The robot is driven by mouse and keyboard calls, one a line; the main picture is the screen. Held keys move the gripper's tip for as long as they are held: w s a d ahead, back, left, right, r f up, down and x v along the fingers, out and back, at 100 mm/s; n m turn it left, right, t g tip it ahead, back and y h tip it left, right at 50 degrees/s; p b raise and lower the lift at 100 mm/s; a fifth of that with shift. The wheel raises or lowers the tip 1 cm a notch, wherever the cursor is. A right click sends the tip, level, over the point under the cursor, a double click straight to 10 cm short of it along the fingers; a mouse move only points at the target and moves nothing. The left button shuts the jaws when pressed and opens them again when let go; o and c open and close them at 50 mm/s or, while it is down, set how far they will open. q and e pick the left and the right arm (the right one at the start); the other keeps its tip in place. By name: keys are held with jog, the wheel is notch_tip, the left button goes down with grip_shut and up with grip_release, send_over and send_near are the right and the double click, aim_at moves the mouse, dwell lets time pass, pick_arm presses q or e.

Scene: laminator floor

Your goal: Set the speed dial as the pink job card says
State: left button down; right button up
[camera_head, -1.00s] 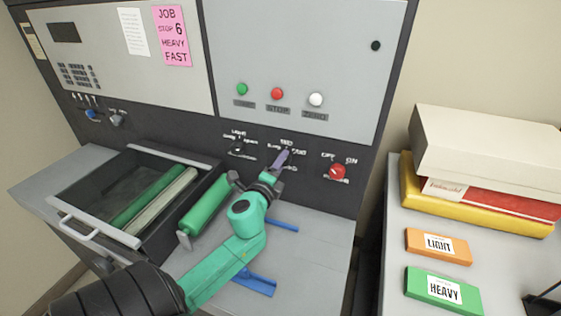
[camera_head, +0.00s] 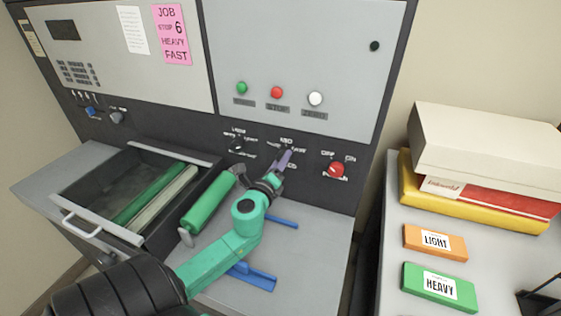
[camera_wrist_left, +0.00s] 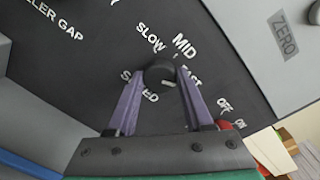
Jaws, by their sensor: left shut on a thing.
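The pink job card (camera_head: 172,35) is on the upper panel and reads JOB, STOP 6, HEAVY, FAST. The speed dial (camera_wrist_left: 160,72) is a dark round knob in the left wrist view, with SLOW, MID and a partly covered FAST label around it. My left gripper (camera_wrist_left: 160,78) is shut on the speed dial, its two purple fingers on either side of the knob. In the head view my left gripper (camera_head: 284,160) covers the dial. My right gripper is not in view.
A red power knob (camera_head: 337,170) is just right of the dial, and another selector knob (camera_head: 237,148) is to its left. An open drawer (camera_head: 85,224) with rollers stands left. A green roller (camera_head: 208,202) lies beside my arm.

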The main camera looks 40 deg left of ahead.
pick_arm(q)
jog(key=shift+c, duration=1.4)
grip_release()
jog(key=b+v, duration=0.4)
jog(key=v, duration=1)
jog(key=shift+s+b, duration=0.2)
jog(key=shift+b, duration=0.2)
jog(key=shift+d, duration=0.1)
